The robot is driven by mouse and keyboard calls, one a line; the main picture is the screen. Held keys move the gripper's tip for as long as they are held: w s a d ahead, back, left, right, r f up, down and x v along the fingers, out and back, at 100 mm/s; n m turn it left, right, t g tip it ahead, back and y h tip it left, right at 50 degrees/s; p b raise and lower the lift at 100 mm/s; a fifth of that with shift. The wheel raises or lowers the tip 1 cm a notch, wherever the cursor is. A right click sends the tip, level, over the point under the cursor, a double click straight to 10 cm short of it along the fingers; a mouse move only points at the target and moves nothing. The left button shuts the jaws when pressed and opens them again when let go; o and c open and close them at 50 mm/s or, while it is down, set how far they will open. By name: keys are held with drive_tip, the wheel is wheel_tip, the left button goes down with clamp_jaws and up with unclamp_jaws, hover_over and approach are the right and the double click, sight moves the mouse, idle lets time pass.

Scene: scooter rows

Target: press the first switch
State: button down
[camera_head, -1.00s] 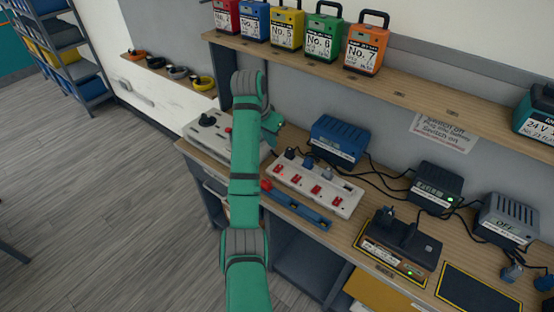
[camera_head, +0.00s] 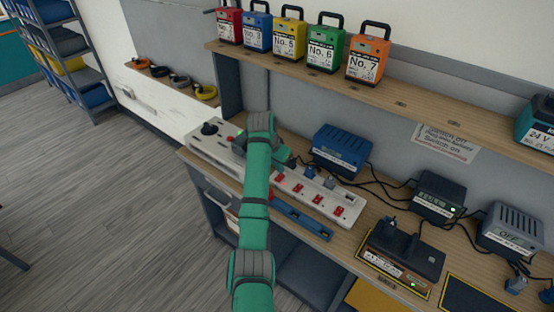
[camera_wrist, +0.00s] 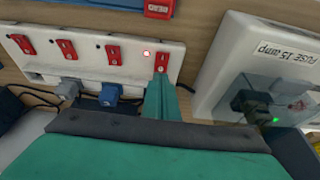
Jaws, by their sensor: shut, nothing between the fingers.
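A white power strip (camera_head: 318,197) with a row of red rocker switches lies on the bench; it also fills the upper left of the wrist view (camera_wrist: 90,56). The end switch (camera_wrist: 161,56) is rightmost in the wrist view, with a lit red lamp (camera_wrist: 147,54) beside it. In the head view this end switch (camera_head: 279,178) is at the strip's left end. My gripper (camera_wrist: 161,82) is shut and empty, its tips right at the near edge of that switch. I cannot tell whether they touch it. The other lamps look dark.
A white fuse box (camera_wrist: 252,62) with a dark plug stands just right of my fingers in the wrist view. Plugs, one blue (camera_wrist: 109,94), sit in the strip. A blue charger (camera_head: 342,150) is behind, and a blue bar (camera_head: 301,219) lies in front.

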sight(279, 178)
drive_tip(key=shift+w+f, duration=0.1)
drive_tip(key=shift+f, duration=1.1)
drive_tip(key=shift+d+f, duration=0.1)
drive_tip(key=shift+f, duration=0.2)
drive_tip(key=shift+s+a+f, duration=0.1)
drive_tip(key=shift+s+a, duration=0.4)
drive_tip(key=shift+s, duration=0.2)
drive_tip(key=shift+a+r, duration=0.1)
drive_tip(key=shift+r, duration=0.35)
drive_tip(key=v, duration=1.3)
drive_tip(key=shift+w+d+r, duration=0.2)
drive_tip(key=shift+d+r, duration=0.1)
drive_tip(key=shift+r, duration=0.05)
